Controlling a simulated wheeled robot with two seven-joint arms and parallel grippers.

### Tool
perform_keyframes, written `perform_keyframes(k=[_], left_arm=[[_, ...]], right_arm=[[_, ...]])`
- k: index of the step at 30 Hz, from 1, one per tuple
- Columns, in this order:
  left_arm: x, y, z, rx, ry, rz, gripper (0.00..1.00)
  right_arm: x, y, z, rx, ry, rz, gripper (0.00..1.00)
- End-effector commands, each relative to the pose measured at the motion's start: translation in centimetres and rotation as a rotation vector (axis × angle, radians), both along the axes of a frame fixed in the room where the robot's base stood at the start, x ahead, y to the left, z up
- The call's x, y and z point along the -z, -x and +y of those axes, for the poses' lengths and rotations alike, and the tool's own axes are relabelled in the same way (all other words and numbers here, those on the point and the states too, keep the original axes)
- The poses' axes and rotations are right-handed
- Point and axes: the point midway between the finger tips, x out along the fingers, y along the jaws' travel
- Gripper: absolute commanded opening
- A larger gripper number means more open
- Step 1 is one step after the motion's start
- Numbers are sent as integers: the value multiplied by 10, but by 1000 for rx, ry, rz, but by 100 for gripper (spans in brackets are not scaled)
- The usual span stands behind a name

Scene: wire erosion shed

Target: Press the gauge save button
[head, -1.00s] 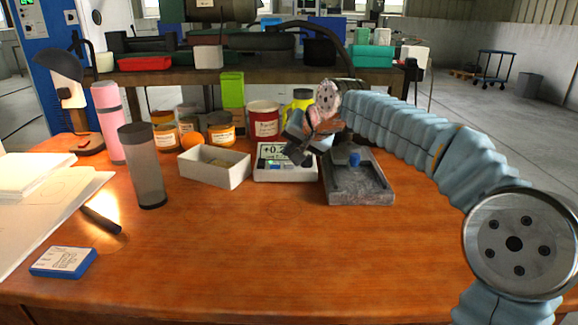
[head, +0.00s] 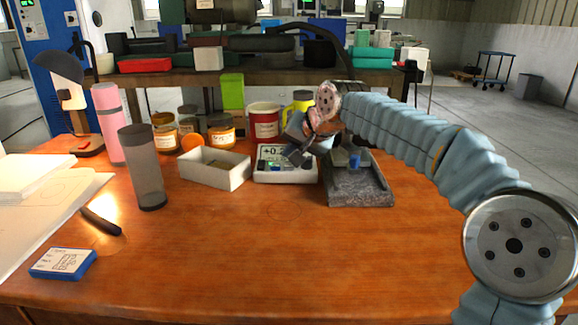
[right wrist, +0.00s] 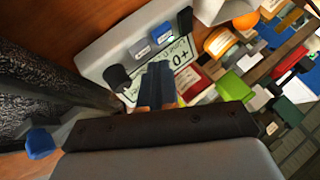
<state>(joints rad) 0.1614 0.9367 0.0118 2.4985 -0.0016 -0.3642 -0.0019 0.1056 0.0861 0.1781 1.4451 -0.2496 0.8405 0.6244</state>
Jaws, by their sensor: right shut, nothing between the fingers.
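The gauge (head: 287,176) is a pale box with a green-white display reading "+0." and more digits partly hidden. It stands at the back middle of the table. The button labels are too small to read. My right gripper (head: 296,155) is shut and empty, tilted down over the gauge. Its fingers (right wrist: 155,85) cover part of the display; contact cannot be told. My left gripper is out of view.
A grey stone stand (head: 360,187) with a blue piece (head: 355,160) is right of the gauge. An open white box (head: 214,181) is left of it. Jars (head: 221,130) and a red tin (head: 263,121) stand behind. The front middle of the table is clear.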

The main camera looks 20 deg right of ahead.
Motion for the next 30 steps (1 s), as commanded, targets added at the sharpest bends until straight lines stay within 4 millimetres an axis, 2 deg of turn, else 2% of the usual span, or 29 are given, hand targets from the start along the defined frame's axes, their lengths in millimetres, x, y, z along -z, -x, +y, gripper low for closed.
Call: perform_keyframes(k=[18, 30], left_arm=[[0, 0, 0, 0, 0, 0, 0], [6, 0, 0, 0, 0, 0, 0]], right_arm=[[0, 0, 0, 0, 0, 0, 0], [8, 0, 0, 0, 0, 0, 0]])
